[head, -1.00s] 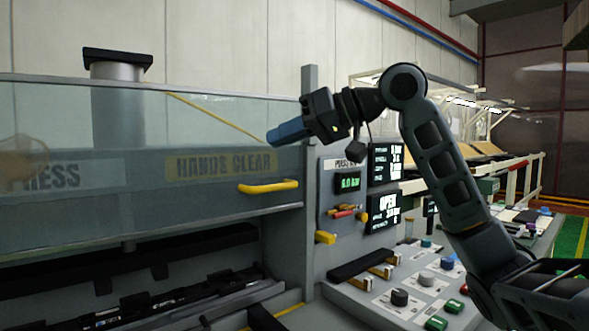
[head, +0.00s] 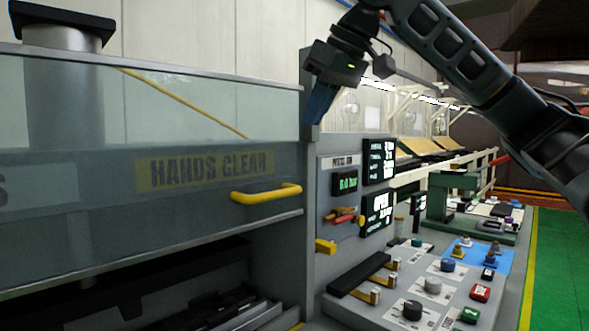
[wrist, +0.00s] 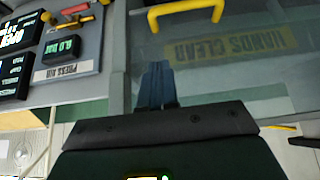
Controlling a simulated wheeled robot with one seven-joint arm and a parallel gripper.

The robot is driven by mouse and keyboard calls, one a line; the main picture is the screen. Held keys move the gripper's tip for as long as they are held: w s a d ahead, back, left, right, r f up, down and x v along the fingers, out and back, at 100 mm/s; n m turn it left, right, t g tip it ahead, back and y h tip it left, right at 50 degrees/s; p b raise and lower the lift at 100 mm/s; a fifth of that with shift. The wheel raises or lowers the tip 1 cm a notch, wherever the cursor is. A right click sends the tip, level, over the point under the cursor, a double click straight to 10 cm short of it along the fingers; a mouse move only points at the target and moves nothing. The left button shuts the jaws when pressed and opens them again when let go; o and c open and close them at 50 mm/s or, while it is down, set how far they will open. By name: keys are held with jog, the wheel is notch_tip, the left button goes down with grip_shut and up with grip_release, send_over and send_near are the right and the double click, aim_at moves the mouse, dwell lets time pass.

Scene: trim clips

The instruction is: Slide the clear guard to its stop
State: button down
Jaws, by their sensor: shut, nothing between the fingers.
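The clear guard (head: 215,105) is a see-through panel across the front of the press, with a "HANDS CLEAR" label and a yellow handle (head: 266,193) near its lower right. Its lower edge stands above a dark opening. My gripper (head: 316,118) is shut and empty, pointing down beside the grey post at the guard's right end, above and right of the handle. In the wrist view the picture is upside down; the shut blue fingers (wrist: 157,84) show near the post, apart from the yellow handle (wrist: 186,10) at the top.
A control panel (head: 345,200) with displays stands right of the guard. Below it a sloped console (head: 440,290) carries knobs, buttons and a black bar (head: 358,273). A green machine (head: 455,195) and benches stand further right. Green floor (head: 560,260) lies open at the right.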

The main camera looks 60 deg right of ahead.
send_over(299, 189)
jog(key=f, duration=0.7)
jog(key=shift+w+d, duration=0.1)
jog(key=shift+w, duration=0.15)
jog(key=shift+s+f+p, duration=0.25)
jog(key=shift+f+p, duration=0.1)
jog(key=shift+f, duration=0.8)
jog(key=shift+s+f, duration=0.15)
jog(key=shift+f, duration=0.7)
